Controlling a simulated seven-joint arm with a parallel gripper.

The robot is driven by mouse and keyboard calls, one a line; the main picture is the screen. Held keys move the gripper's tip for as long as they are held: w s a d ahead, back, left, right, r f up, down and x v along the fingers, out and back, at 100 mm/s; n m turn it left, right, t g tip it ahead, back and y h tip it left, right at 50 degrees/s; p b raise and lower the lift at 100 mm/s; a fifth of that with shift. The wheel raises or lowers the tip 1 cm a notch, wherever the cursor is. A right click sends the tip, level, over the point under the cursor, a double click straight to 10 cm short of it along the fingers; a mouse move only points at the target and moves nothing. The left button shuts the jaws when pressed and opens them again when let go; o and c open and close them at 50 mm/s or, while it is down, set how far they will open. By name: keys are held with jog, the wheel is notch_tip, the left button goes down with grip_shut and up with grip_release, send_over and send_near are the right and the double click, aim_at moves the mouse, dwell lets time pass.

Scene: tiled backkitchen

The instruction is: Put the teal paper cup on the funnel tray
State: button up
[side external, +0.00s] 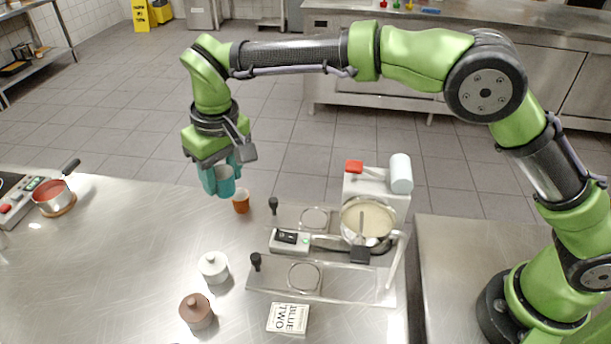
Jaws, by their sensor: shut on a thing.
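The teal paper cup (224,183) is held upright between the fingers of my gripper (222,176), above the steel table. My gripper is shut on it, and its fingers are also teal, so the exact contact is hard to make out. The funnel tray seems to be one of two steel trays with a round ring and a black knob: a front one (340,285) and a back one (328,222). I cannot tell which is meant. Both lie to the right of my gripper.
An orange cup (241,203) stands just below and right of the held cup. A white jar (213,265), a brown jar (196,311) and a book (288,318) are in front. The table's left middle is clear.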

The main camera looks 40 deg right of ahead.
jog(key=s+d+m+h, duration=0.1)
jog(key=s+d+m, duration=0.2)
jog(key=s+m, duration=0.3)
jog(key=s+d+m+h, duration=0.1)
jog(key=s+d+m, duration=0.3)
jog(key=s, duration=0.5)
jog(key=shift+y, duration=0.3)
jog(key=f, duration=1)
jog(key=shift+w+a, duration=0.25)
jog(key=shift+f, duration=2)
jog(key=shift+f, duration=0.2)
jog(key=o, duration=1.4)
jog(key=shift+o, duration=0.2)
